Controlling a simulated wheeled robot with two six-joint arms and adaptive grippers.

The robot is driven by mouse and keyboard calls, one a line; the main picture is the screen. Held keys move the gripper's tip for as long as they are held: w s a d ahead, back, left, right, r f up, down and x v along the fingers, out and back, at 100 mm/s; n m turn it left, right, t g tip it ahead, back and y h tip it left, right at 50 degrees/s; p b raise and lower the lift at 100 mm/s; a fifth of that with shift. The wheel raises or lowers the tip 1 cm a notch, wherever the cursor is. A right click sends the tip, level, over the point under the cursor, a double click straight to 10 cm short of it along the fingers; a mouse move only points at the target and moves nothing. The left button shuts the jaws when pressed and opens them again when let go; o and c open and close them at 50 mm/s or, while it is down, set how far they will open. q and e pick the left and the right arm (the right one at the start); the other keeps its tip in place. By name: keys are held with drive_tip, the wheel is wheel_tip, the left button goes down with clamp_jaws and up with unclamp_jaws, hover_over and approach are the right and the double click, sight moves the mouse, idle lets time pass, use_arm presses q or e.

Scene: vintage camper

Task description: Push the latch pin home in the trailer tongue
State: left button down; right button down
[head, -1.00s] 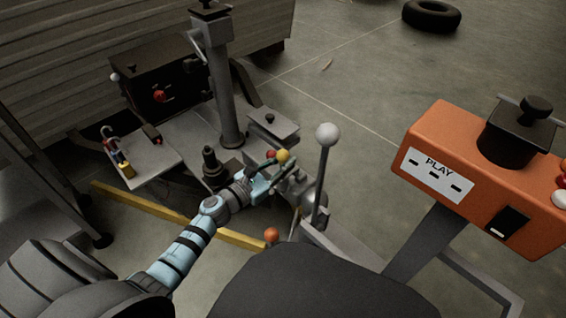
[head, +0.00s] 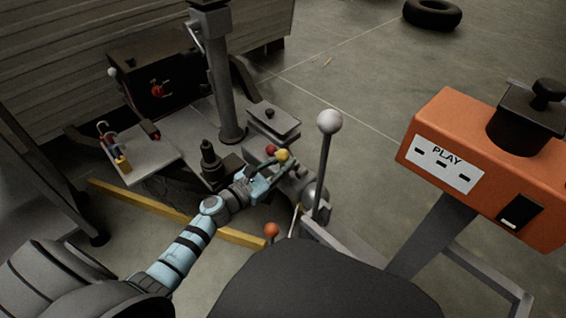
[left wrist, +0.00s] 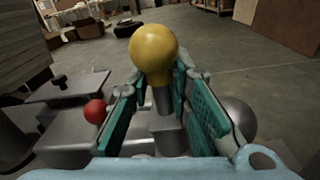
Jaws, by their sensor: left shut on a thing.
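The latch pin's yellow knob (head: 282,155) stands at the front end of the grey trailer tongue; it also shows large in the left wrist view (left wrist: 154,52). Below the knob a grey stem and block (left wrist: 165,130) sit between my fingers. My left gripper (head: 272,174) is shut around this part, with one teal-padded finger on each side. How deep the pin sits is hidden by the gripper and the block. The tongue's grey metal (left wrist: 70,135) shows left of the fingers in the wrist view. My right gripper is not in view.
A red knob (head: 271,150) is close beside the yellow one. A lever with a white ball (head: 329,122) rises just to the right. A grey post (head: 222,90) stands behind. An orange PLAY box (head: 480,165) fills the right. Open concrete floor lies beyond.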

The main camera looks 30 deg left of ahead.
use_arm(q)
drive_tip(key=shift+f, duration=0.65)
drive_tip(key=c, duration=1.4)
unclamp_jaws()
drive_tip(key=v, duration=1.2)
